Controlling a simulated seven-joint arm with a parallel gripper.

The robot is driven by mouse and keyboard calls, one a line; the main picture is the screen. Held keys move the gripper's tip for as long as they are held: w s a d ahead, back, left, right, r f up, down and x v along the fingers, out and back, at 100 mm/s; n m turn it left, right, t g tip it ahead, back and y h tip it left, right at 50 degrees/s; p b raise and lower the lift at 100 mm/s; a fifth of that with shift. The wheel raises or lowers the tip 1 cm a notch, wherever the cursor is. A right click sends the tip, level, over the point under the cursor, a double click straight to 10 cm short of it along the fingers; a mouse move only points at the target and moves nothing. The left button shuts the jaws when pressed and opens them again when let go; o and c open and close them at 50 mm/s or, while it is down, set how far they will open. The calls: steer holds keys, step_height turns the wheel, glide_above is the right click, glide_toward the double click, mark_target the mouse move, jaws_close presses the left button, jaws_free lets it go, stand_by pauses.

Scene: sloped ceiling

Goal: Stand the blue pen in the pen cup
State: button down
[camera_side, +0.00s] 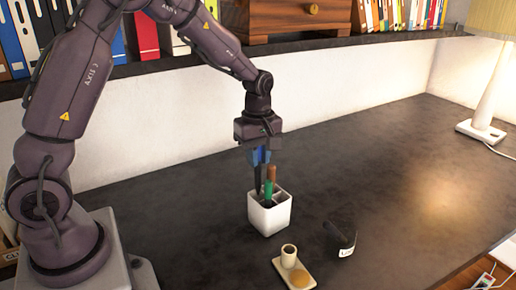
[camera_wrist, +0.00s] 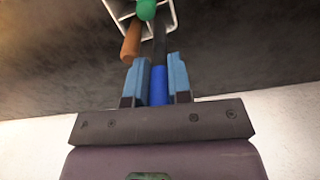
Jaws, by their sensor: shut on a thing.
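My gripper (camera_side: 259,156) is shut on the blue pen and holds it roughly upright above the white pen cup (camera_side: 270,216). The blue pen (camera_wrist: 158,86) sits between the two blue fingers in the wrist view, and its dark lower part (camera_side: 257,182) points down at the cup's back left. Its tip is at or near the cup's rim; I cannot tell whether it is inside a compartment. The cup is divided and holds a green pen (camera_side: 268,189) and a brown pen (camera_side: 272,173). The cup's rim and dividers (camera_wrist: 122,14) show at the top of the wrist view.
A small tray (camera_side: 285,273) with a little beige cup (camera_side: 289,256) stands in front of the pen cup. A dark labelled object (camera_side: 341,238) lies to its right. A lamp (camera_side: 486,100) stands at the far right. The dark desk (camera_side: 380,150) is clear between.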

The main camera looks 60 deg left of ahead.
mark_target(258, 176)
steer(key=shift+f, duration=2.9)
steer(key=c, duration=1)
jaws_free()
steer(key=shift+o, duration=0.2)
step_height(258, 176, up, 13)
